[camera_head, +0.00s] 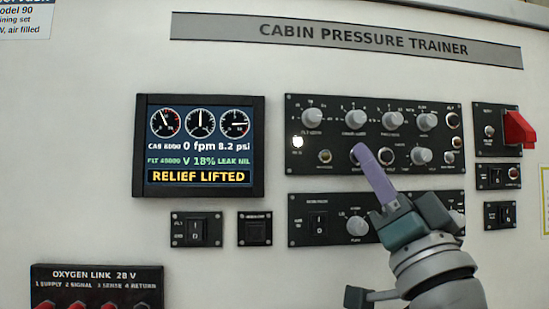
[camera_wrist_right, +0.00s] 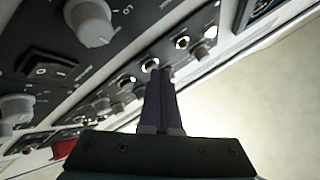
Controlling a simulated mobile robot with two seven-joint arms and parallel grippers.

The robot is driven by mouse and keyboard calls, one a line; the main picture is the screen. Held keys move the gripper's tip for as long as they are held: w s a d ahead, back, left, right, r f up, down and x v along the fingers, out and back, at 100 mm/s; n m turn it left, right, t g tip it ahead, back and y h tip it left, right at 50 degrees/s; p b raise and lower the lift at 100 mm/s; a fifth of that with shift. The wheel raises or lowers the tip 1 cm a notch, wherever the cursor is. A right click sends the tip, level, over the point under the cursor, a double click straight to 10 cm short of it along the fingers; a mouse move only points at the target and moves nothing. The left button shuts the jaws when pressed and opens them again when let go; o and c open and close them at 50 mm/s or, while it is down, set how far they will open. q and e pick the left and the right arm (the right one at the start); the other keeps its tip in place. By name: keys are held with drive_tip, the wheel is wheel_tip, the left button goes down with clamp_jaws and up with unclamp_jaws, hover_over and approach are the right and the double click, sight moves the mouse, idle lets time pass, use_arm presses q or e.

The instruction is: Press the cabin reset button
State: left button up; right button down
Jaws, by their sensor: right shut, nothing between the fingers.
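My right gripper (camera_head: 361,151) is shut with nothing between its fingers. Its purple fingers point up at the lower row of the upper control panel (camera_head: 300,172). In the right wrist view its fingertips (camera_wrist_right: 158,70) are by a small round ringed button (camera_wrist_right: 150,64); I cannot tell whether they touch it. The row also has ringed buttons to the left (camera_head: 325,156) and right (camera_head: 386,155) of the fingers. The small labels are unreadable, so I cannot tell which control is the cabin reset button. My left gripper is not in view.
A display (camera_head: 200,175) reads RELIEF LIFTED. Knobs (camera_head: 313,117) stick out above the fingertips. A lower panel (camera_head: 297,237) is partly behind my right gripper. A red guard (camera_head: 518,128) sits at right. The oxygen link panel (camera_head: 97,271) is at lower left.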

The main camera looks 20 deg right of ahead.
drive_tip(key=shift+w, duration=0.15)
idle(0.5)
drive_tip(key=shift+s+a+p, duration=0.2)
drive_tip(key=shift+s+p, duration=0.15)
drive_tip(key=shift+s, duration=0.45)
drive_tip(key=shift+s+a+p, duration=0.2)
drive_tip(key=shift+s+p, duration=0.15)
drive_tip(key=shift+s, duration=0.5)
drive_tip(key=shift+s+a+p, duration=0.2)
drive_tip(key=shift+s+p, duration=0.1)
drive_tip(key=shift+s, duration=0.5)
drive_tip(key=shift+s+a+p, duration=0.2)
drive_tip(key=shift+s+p, duration=0.15)
drive_tip(key=shift+s, duration=0.5)
